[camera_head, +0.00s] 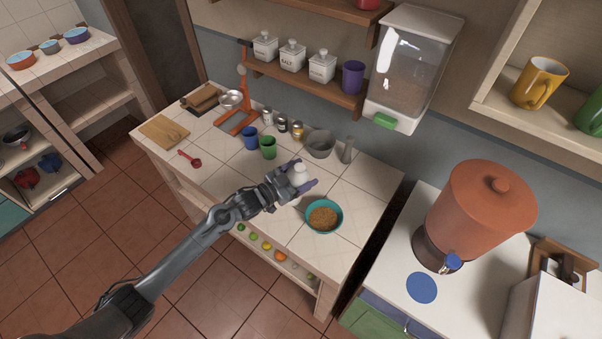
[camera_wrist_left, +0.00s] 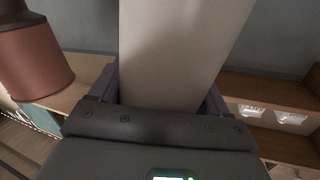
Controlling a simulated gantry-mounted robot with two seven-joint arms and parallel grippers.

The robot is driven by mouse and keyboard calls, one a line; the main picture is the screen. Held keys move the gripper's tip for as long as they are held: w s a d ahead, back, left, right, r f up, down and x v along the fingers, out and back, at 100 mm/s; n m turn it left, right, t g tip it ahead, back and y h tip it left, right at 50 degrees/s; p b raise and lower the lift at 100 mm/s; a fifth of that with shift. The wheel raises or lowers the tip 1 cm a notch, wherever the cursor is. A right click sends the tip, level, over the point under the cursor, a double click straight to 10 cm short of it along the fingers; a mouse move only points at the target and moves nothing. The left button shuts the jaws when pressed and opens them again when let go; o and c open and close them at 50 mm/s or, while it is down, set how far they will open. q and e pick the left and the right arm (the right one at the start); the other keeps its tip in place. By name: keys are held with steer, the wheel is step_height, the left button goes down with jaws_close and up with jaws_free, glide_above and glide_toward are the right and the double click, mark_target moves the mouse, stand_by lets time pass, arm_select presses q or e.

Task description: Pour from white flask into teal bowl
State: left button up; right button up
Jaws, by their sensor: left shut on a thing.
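The teal bowl (camera_head: 337,229) stands on the tiled counter near its front right edge, with a brown, grainy filling in it. My left gripper (camera_head: 303,183) is shut on the white flask (camera_head: 298,173), just up and left of the bowl in the head view. The flask looks close to upright there, but its exact tilt and its height above the counter are hard to tell. In the left wrist view the flask (camera_wrist_left: 180,50) fills the middle between the purple fingers, and its mouth is out of sight. My right gripper is not in view.
A grey bowl (camera_head: 320,145), a grey pestle-like object (camera_head: 347,151), a green cup (camera_head: 268,148) and a blue cup (camera_head: 250,138) stand behind the gripper. A red scoop (camera_head: 190,159) and a cutting board (camera_head: 164,131) lie at the left. The counter right of the teal bowl is clear.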

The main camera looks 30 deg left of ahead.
arm_select(q)
steer(key=f+m+b, duration=0.1)
steer(key=m, duration=0.1)
steer(key=d+m+y+b, duration=0.1)
steer(key=d+f+m+b, duration=0.1)
steer(key=m, duration=0.1)
steer(key=shift+s+d+f+m+g+y, duration=0.1)
steer(key=shift+f+m+g+y, duration=0.2)
steer(key=shift+g, duration=0.1)
steer(key=f+m+b, duration=0.1)
steer(key=b, duration=0.1)
steer(key=f+m+y+b, duration=0.1)
steer(key=f+m+b, duration=0.1)
steer(key=shift+a, duration=0.4)
steer(key=shift+r+m+p, duration=0.3)
steer(key=shift+r+p, duration=0.1)
steer(key=shift+r, duration=0.35)
steer(key=shift+f, duration=0.3)
steer(key=shift+y, duration=0.3)
